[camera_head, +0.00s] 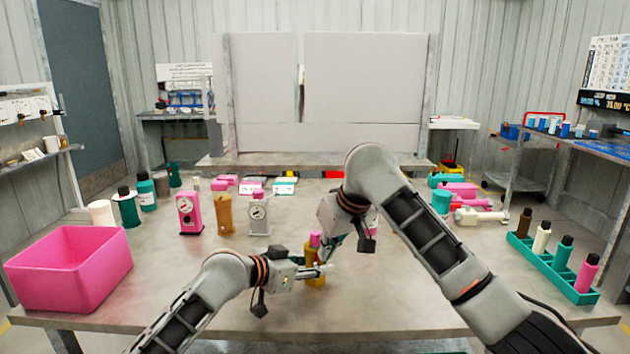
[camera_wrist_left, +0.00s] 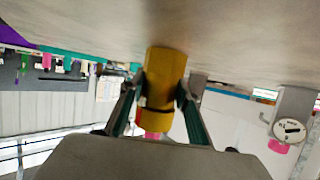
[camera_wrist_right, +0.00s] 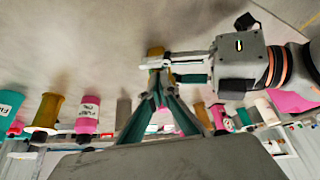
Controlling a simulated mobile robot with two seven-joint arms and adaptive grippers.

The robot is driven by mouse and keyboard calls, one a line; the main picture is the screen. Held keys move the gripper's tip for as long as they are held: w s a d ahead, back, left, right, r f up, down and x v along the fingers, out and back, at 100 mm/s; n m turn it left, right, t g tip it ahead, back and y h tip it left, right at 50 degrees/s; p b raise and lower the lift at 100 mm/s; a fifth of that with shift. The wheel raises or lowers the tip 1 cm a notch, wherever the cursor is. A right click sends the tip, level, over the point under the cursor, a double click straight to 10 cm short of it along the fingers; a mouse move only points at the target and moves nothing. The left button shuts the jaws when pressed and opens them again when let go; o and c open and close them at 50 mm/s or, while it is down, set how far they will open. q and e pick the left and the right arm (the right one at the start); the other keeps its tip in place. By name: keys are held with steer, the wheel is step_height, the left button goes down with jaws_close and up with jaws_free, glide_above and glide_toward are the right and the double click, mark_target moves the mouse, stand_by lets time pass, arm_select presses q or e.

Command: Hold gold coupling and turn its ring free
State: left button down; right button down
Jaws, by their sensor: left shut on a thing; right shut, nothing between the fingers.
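The gold coupling (camera_head: 315,279) stands upright on the table in front of me, with its pink ring (camera_head: 315,240) at the top. My left gripper (camera_head: 318,270) is shut on the coupling's gold body. In the left wrist view the gold body (camera_wrist_left: 166,70) is between the fingers, and the pink ring (camera_wrist_left: 153,135) shows beyond, partly hidden by the wrist. My right gripper (camera_wrist_right: 156,98) is shut and empty. Its fingertips are close to the coupling; I cannot tell whether they touch. A bit of pink shows behind its fingers in the right wrist view.
A pink bin (camera_head: 75,268) stands at the left. A pink gauge (camera_head: 189,213), another gold part (camera_head: 224,214) and a grey gauge (camera_head: 259,215) stand behind my left arm. A teal rack (camera_head: 552,266) of bottles is at the right. The table's front middle is otherwise clear.

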arm_select(q)
steer(key=shift+s+f, duration=0.1)
steer(key=shift+f, duration=0.45)
arm_select(e)
step_height(320, 180, up, 6)
steer(key=shift+w+f, duration=0.1)
steer(key=shift+f, duration=0.1)
arm_select(q)
steer(key=c, duration=1.4)
jaws_free()
steer(key=shift+r, duration=0.1)
arm_select(e)
steer(key=shift+w, duration=0.1)
arm_select(q)
steer(key=shift+r, duration=0.25)
